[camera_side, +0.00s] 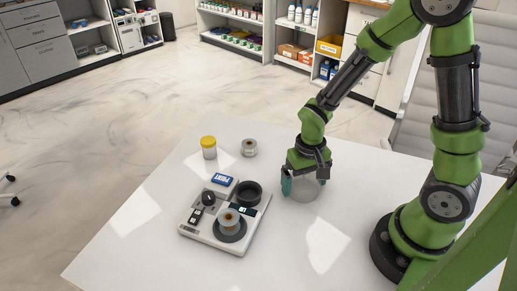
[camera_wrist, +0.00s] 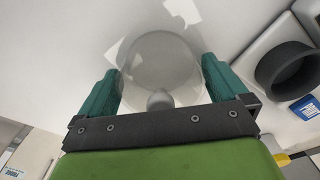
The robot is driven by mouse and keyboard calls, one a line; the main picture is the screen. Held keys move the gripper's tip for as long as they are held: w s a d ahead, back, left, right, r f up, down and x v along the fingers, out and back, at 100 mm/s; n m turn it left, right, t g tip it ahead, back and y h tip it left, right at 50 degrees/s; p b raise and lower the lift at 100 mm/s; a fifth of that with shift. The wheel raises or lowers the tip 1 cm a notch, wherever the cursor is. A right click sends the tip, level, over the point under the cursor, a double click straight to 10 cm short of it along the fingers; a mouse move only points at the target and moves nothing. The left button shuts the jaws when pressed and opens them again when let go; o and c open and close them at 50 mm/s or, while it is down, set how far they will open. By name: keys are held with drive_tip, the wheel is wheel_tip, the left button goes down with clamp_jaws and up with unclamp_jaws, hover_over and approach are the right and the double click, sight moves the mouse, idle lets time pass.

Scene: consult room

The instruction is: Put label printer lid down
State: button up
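The label printer (camera_side: 197,232) is a pale flat base on the white table. The clear, greyish round lid (camera_side: 304,190) is right of the printer, at or very near the tabletop; any gap below is hard to see. In the wrist view, the lid (camera_wrist: 157,62) and its small round knob lie between my teal fingers. My gripper (camera_wrist: 162,82) points down, its fingers against opposite sides of the lid.
A yellow-capped jar (camera_side: 209,147) and a grey spool (camera_side: 249,148) stand behind the printer. In the wrist view, the black ring (camera_wrist: 284,72) is right of my fingers. The white table (camera_side: 140,250) is bare at the front and left. Shelves and cabinets stand far back.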

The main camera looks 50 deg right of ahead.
drive_tip(key=shift+r, duration=0.1)
wheel_tip(320, 180, up, 11)
drive_tip(key=shift+r, duration=0.75)
drive_tip(key=s+a+r+t+y, duration=0.1)
drive_tip(key=s+r+t, duration=0.1)
drive_tip(key=r, duration=0.3)
drive_tip(key=s+a+r+n+t+y, duration=0.1)
drive_tip(key=s+r+t, duration=0.1)
drive_tip(key=r+t, duration=0.3)
drive_tip(key=shift+s+r, duration=0.4)
drive_tip(key=shift+r, duration=0.05)
